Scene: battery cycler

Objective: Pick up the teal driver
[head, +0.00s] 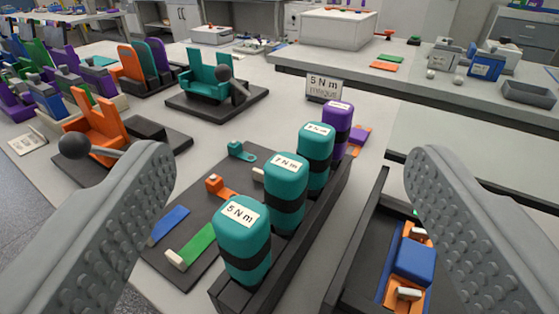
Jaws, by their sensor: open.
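Three teal drivers with black bands stand upright in a row in a dark rack (318,211). The nearest teal driver (243,262) has a label reading "5 N m". The middle teal driver (284,207) seems to read "7 N m". The label of the far teal driver (317,170) is too small to read surely. A purple driver (340,126) stands behind them at the rack's far end. My gripper (288,155) is open, with one grey studded finger on each side of the row. Nothing is between the fingers in contact with them.
A dark mat (190,210) with small coloured parts lies left of the rack. A dark tray (376,216) holding a blue and orange part is at right. A "5 N m" sign (324,87) stands behind. Orange (97,125) and teal (207,75) fixtures stand at left.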

